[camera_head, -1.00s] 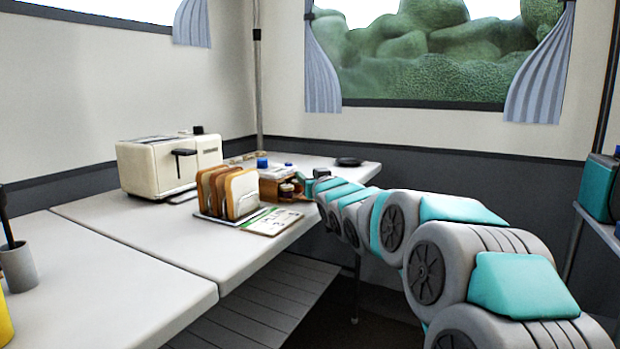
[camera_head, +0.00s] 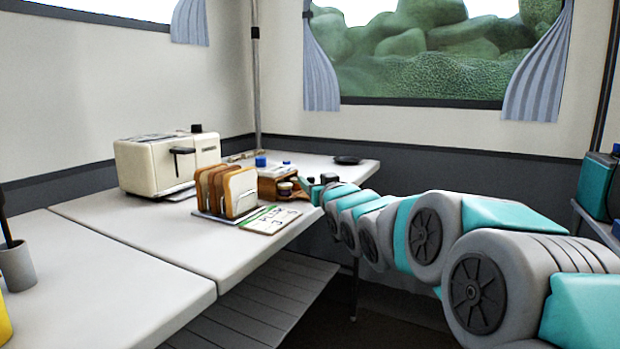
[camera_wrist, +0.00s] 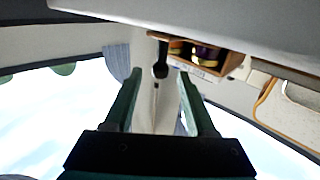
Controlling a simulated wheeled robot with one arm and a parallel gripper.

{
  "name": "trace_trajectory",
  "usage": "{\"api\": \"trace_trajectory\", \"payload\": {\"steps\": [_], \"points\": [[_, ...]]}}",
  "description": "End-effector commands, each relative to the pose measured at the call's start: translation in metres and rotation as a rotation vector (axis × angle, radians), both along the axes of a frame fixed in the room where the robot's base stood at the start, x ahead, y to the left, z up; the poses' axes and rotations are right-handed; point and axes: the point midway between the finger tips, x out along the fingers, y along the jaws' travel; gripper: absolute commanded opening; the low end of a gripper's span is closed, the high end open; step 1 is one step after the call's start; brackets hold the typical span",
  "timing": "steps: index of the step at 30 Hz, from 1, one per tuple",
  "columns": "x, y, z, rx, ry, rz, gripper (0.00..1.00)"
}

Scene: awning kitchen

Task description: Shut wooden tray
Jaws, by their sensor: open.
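The wooden tray (camera_head: 270,186) is a small brown box on the far part of the table, behind the toast, with small jars in it. In the wrist view the wooden tray (camera_wrist: 219,66) is at the upper right, tilted in the picture, with dark and yellow items inside and a pale label on its edge. How far it stands open is not clear. My gripper (camera_wrist: 160,82) has its two green fingers apart with nothing between them. In the head view it is at the tray's right side, small and partly hidden by my arm; contact cannot be told.
A cream toaster (camera_head: 150,165) is to the left, and a dark dish (camera_head: 347,160) lies behind. The near table (camera_head: 110,262) is mostly clear.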

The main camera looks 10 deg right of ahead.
Motion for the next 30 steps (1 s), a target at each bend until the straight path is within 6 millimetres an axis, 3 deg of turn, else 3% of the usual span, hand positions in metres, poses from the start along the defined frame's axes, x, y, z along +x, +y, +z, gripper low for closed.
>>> {"api": "trace_trajectory", "payload": {"steps": [6,14,17,20,22,27,30], "points": [[-0.019,-0.004,0.001,0.0,-0.001,-0.001,0.56],[-0.02,-0.004,0.0,0.0,0.0,-0.001,0.56],[-0.019,-0.008,0.0,0.01,0.007,-0.009,0.45],[-0.017,-0.03,-0.003,0.072,0.05,-0.053,0.34],[-0.015,-0.057,-0.01,0.159,0.111,-0.103,0.26],[-0.024,-0.12,-0.049,0.507,0.355,-0.186,0.07],[-0.037,-0.13,-0.065,0.746,0.497,-0.146,0.0]]}}
